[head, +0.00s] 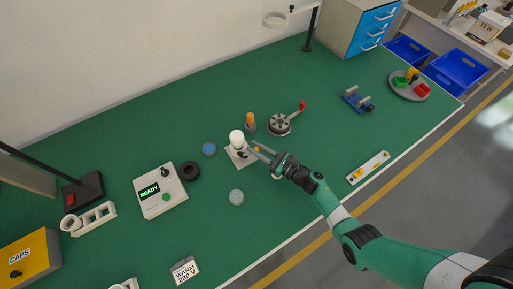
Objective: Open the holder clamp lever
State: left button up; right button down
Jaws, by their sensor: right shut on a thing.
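A white bulb (236,137) stands upright on a small pale holder base (236,158) near the middle of the green bench. My right gripper (256,149) reaches in from the right, just beside the bulb. Its fingers are shut on a small part at the holder's right side, which looks like the clamp lever; a little orange shows there. The fingers hide most of that part, so I cannot tell the lever's angle. My left gripper is not in view.
A round grey fixture (280,123) with a red-knobbed handle (301,106) and an orange-topped piece (250,122) stand close behind my gripper. The front right bench is mostly clear.

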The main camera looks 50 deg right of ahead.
jog(key=n+y+b, duration=0.1)
jog(key=b, duration=0.1)
jog(key=w+n+g+y+b, duration=0.1)
jog(key=y+b, duration=0.1)
jog(key=n+y+b, duration=0.1)
jog(key=y+b, duration=0.1)
jog(key=shift+w+d+f+n+g+b, duration=0.2)
jog(key=shift+d+f+n+g+b, duration=0.1)
jog(key=shift+d+f+n+g, duration=0.1)
jog(key=shift+r+n+g+y+b, duration=0.3)
jog(key=shift+y+b, duration=0.1)
jog(key=shift+y, duration=0.3)
jog(key=shift+r, duration=0.1)
jog(key=c, duration=0.7)
grip_release()
jog(key=shift+c, duration=0.2)
jog(key=p+v, duration=0.1)
jog(key=v, duration=1)
jog(key=shift+s+d, duration=0.15)
jog(key=shift+s, duration=0.1)
